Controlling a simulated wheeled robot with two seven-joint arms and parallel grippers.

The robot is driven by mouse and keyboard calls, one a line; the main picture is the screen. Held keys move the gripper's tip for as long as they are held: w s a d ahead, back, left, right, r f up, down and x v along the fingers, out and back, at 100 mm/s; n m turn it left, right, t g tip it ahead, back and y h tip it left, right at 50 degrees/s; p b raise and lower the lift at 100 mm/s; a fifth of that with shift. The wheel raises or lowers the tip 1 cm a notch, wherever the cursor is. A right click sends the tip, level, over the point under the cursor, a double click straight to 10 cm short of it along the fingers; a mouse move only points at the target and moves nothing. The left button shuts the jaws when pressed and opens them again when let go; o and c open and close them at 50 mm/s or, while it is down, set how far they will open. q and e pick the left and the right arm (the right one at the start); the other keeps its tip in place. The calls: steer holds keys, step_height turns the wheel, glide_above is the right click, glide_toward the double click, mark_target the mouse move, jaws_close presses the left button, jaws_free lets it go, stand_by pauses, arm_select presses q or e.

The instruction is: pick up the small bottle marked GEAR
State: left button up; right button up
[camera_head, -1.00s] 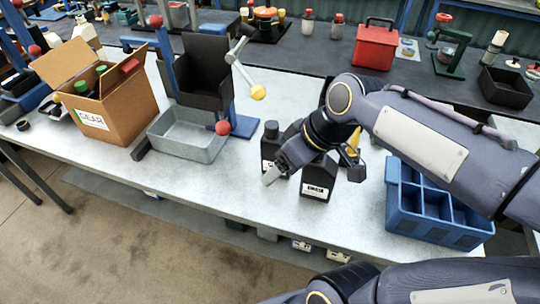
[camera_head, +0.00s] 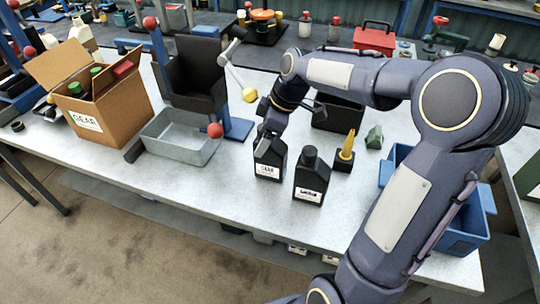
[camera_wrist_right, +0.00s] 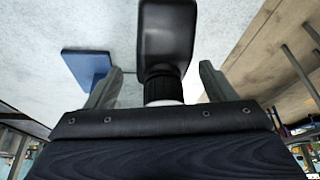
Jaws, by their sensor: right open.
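A small black bottle (camera_head: 269,158) with a white label that appears to read GEAR stands upright on the bench. A second black bottle (camera_head: 311,180) stands just to its right, its label too blurred to read surely. My right gripper (camera_head: 266,137) is at the top of the left bottle and partly hides its cap. In the right wrist view the open fingers of my right gripper (camera_wrist_right: 160,72) stand on both sides of the black bottle (camera_wrist_right: 166,35), near its neck and cap, with gaps visible. My left gripper is not in view.
A grey metal tray (camera_head: 181,151) and a tilted black holder on a blue stand (camera_head: 238,128) are to the left. A cardboard box (camera_head: 112,117) marked GEAR holds several bottles. A yellow-nozzled item (camera_head: 345,152) and a blue crate (camera_head: 462,241) are to the right. Bare bench lies in front.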

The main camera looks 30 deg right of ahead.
steer(key=shift+w+a+f, duration=0.1)
steer(key=shift+a+f, duration=0.1)
steer(key=shift+f, duration=0.25)
steer(key=c, duration=1.2)
steer(key=shift+r, duration=0.1)
steer(key=shift+r, duration=0.1)
steer(key=shift+c, duration=0.2)
